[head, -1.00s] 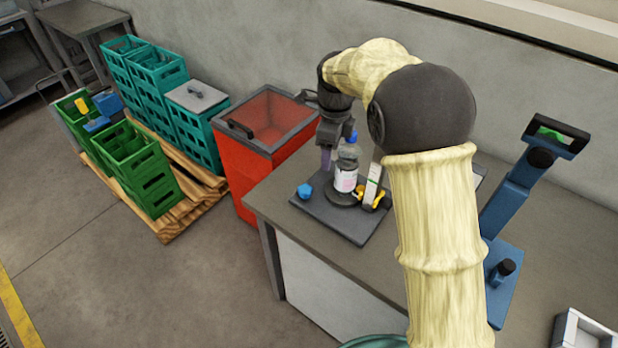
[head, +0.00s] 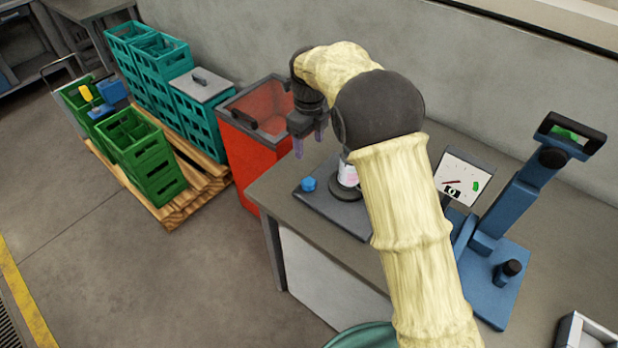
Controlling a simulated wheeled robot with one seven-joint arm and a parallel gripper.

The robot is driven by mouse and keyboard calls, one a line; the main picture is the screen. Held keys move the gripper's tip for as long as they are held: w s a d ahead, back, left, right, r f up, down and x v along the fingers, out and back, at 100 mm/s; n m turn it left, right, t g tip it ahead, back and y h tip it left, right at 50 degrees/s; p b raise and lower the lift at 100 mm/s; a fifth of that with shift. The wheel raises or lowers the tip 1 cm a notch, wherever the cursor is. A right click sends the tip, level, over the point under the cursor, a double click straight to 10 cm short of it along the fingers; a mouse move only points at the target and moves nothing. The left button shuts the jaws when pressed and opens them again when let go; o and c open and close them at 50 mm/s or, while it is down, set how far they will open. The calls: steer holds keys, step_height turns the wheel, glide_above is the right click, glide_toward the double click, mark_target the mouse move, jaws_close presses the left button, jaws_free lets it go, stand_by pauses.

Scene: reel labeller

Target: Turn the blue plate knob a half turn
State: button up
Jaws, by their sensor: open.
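The blue plate knob (head: 308,184) is a small blue faceted piece on the near left corner of the dark labeller plate (head: 331,208), on the bench. My gripper (head: 310,145) is open, its purple fingers pointing down. In the picture it sits just above the knob, with nothing between the fingers. The fingertips look apart from the knob; the exact height cannot be told. A bottle with a pale label (head: 347,174) stands on the plate right of the knob, partly hidden behind my arm.
A red bin (head: 240,165) stands left of the bench (head: 262,197). A dial panel (head: 462,178) and a blue lever stand (head: 505,235) are on the bench right of my arm. Green crates (head: 145,155) sit on a pallet at the left. A white tray (head: 585,335) is at the lower right.

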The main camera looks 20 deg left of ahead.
mark_target(308, 182)
step_height(308, 182, down, 15)
steer(key=shift+a+r+p, duration=0.1)
steer(key=shift+r+p, duration=0.1)
steer(key=shift+p, duration=0.75)
steer(key=c, duration=1)
